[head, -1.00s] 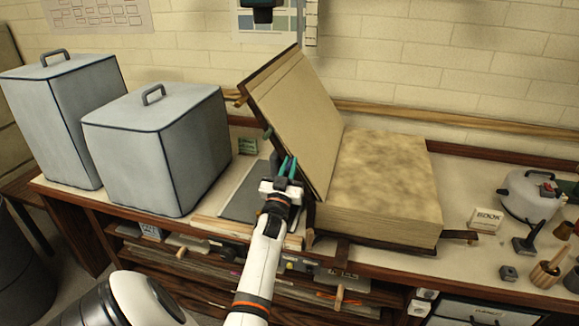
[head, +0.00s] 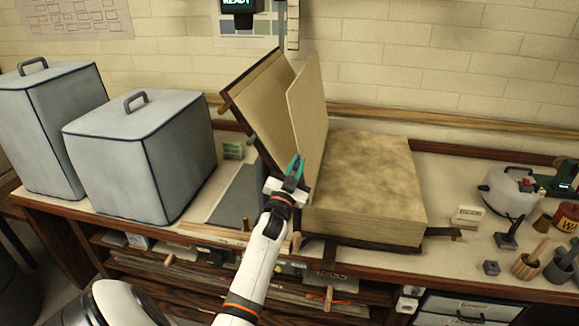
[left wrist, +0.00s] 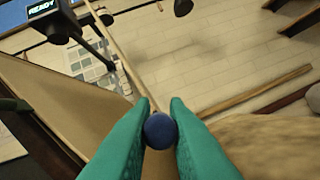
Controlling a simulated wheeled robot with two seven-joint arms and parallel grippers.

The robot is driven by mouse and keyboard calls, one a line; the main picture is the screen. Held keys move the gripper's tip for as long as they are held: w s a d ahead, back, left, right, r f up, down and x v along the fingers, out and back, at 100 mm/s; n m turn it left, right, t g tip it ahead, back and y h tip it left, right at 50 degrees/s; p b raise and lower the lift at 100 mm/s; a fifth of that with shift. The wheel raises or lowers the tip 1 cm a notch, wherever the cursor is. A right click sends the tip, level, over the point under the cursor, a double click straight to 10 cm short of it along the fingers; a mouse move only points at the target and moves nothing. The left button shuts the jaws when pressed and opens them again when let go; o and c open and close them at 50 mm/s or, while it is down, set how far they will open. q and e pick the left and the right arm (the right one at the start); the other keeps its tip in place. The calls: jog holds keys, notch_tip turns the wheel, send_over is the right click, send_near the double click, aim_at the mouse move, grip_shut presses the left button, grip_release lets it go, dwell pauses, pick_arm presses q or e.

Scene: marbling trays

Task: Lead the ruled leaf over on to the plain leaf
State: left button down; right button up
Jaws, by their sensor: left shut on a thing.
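A big open book lies on the bench in the head view. One stiff tan leaf (head: 309,115) stands nearly upright between the leaning left cover side (head: 262,95) and the thick right-hand page block (head: 365,175), whose top is mottled brown. I cannot make out ruling on any of them. My left gripper (head: 294,166) is at the lower near edge of the standing leaf. In the left wrist view its teal fingers are shut on a dark blue round knob (left wrist: 160,131), with a thin tan edge (left wrist: 122,58) running up behind it. My right gripper is not in view.
Two grey covered boxes (head: 140,160) (head: 50,130) stand on the left. A wooden rail (head: 450,124) runs along the back wall.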

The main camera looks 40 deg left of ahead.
pick_arm(q)
jog(key=c, duration=1.4)
grip_release()
jog(key=shift+s+f, duration=0.1)
jog(key=shift+s+d+f+b, duration=0.2)
jog(key=shift+s+f+b, duration=0.1)
jog(key=shift+s, duration=0.1)
jog(key=b+v, duration=0.3)
jog(key=v, duration=0.7)
jog(key=shift+s+d+b, duration=0.2)
jog(key=shift+s+b, duration=0.1)
jog(key=shift+s, duration=0.1)
